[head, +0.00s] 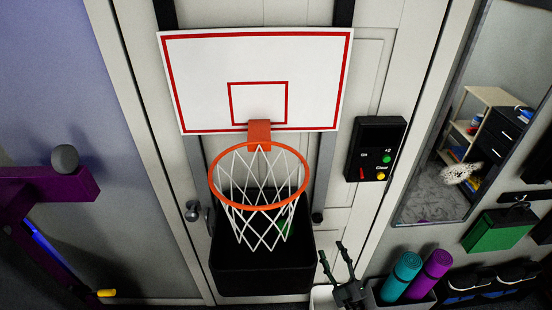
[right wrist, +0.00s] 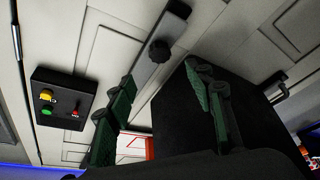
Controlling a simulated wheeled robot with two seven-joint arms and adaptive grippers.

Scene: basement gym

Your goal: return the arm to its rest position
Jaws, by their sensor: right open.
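My right gripper (head: 333,252) is low in the head view, just right of the black bin below the hoop. It is open, with nothing between its fingers. In the right wrist view its two green-padded fingers (right wrist: 160,85) stand apart, with the door and the dark bin behind them. My left gripper is not in the head view.
A basketball hoop (head: 301,190) with a white backboard (head: 200,80) hangs on the door above a black bin (head: 250,280). A button box (head: 367,135) is on the door at right. Rolled mats (head: 401,275) stand lower right, and a purple frame (head: 75,185) at left.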

